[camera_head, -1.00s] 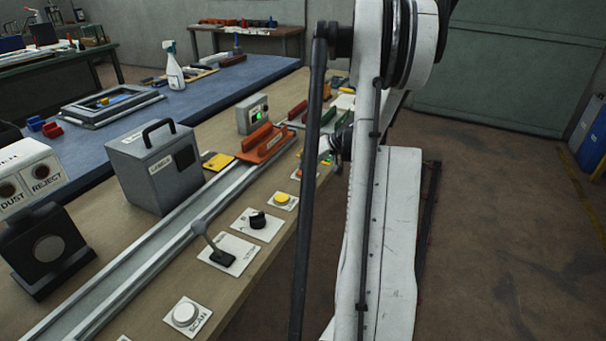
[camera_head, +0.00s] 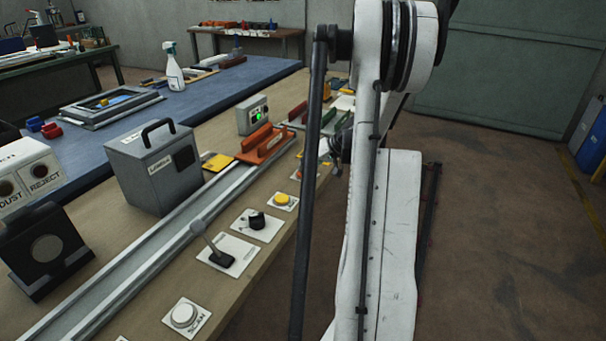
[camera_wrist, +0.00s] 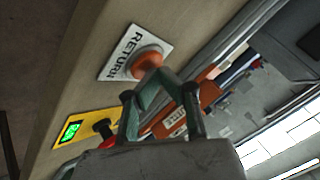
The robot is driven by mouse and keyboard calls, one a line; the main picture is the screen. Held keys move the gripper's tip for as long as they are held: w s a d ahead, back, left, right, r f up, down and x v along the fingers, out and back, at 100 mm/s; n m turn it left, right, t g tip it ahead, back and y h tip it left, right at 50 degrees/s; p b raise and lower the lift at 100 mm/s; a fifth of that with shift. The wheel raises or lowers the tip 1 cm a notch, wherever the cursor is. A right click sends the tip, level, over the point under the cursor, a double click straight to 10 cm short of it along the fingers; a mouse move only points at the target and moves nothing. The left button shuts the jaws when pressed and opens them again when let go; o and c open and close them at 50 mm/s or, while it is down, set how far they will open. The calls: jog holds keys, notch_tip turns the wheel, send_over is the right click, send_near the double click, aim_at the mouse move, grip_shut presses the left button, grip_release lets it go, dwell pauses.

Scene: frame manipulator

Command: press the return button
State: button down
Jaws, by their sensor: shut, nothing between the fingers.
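The return button (camera_wrist: 148,62) is an orange-red domed cap on a white plate (camera_wrist: 122,48) marked RETURN, in the upper middle of the wrist view. My gripper (camera_wrist: 158,77) is shut and empty, its fingertips right at the near edge of the cap. I cannot tell whether they touch it or whether the cap is pressed in. In the head view my arm hides most of my gripper. An orange-red button (camera_head: 297,174) on a pale plate shows there beside my arm's dark rod, partly covered.
In the wrist view a yellow plate (camera_wrist: 92,122) with a green display and a red-and-black knob lies near my gripper. In the head view an orange carriage (camera_head: 268,150) sits on the rail (camera_head: 170,230). A yellow button (camera_head: 282,199), a black knob and a lever line the bench edge.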

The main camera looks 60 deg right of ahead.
jog(key=shift+f, duration=0.2)
jog(key=shift+r, duration=0.15)
dwell(0.4)
jog(key=shift+r, duration=0.75)
jog(key=shift+r+p, duration=1.4)
jog(key=shift+r, duration=1.1)
